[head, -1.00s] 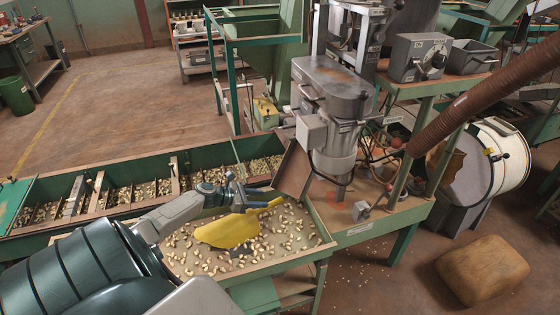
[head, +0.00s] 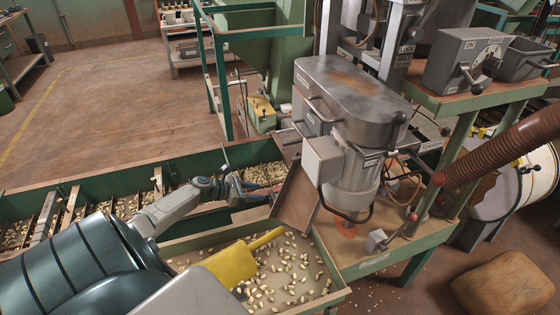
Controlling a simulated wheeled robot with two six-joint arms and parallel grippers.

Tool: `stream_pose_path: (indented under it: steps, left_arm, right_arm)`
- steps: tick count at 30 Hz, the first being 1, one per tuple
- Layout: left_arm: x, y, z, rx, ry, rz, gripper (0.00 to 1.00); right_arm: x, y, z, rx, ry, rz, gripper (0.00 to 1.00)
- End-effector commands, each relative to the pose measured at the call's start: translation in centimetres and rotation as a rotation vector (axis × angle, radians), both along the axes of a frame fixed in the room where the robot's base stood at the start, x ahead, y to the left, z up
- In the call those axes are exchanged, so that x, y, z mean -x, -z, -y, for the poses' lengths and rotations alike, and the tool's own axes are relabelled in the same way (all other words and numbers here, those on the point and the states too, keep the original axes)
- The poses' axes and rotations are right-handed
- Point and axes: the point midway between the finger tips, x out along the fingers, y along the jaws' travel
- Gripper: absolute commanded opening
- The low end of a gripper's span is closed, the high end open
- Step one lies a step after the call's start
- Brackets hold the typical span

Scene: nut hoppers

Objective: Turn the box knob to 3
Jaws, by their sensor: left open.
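A grey control box (head: 458,62) stands on the green-framed shelf at the upper right in the head view. Its front carries a pale dial (head: 490,53) and a dark knob or lever (head: 476,80). The dial's numbers are too small to read, so I cannot tell the setting. My left gripper (head: 266,190) is open and empty, left of the grey machine and well away from the box. A yellow scoop (head: 232,264) lies among nuts in the tray (head: 335,293) below it, with a gap between scoop and gripper. My right gripper is out of view.
The grey machine (head: 350,95) with its tilted chute (head: 297,200) stands between my left gripper and the box. A grey bin (head: 525,58) sits right of the box. A brown ribbed hose (head: 500,150) crosses at the right. A sack (head: 505,285) lies on the floor.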

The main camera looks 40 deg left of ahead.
Motion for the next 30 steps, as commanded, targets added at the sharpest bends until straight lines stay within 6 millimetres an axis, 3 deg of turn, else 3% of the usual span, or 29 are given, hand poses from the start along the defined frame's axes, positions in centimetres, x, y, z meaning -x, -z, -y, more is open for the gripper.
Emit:
stream_pose_path:
  steps: [3,13,20,30]
  left_arm:
    - [0.0,2.3,0.0,0.0,0.0,0.0,0.45]
    - [0.0,5.9,0.0,0.0,0.0,0.0,0.45]
    - [-0.9,6.4,0.5,0.002,-0.001,0.002,0.45]
    - [-5.7,8.5,3.0,0.004,-0.002,0.002,0.45]
  right_arm:
    - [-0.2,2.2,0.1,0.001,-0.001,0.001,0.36]
    - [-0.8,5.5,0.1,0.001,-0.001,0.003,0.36]
    - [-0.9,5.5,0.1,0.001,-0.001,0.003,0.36]
    - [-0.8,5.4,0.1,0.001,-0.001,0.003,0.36]
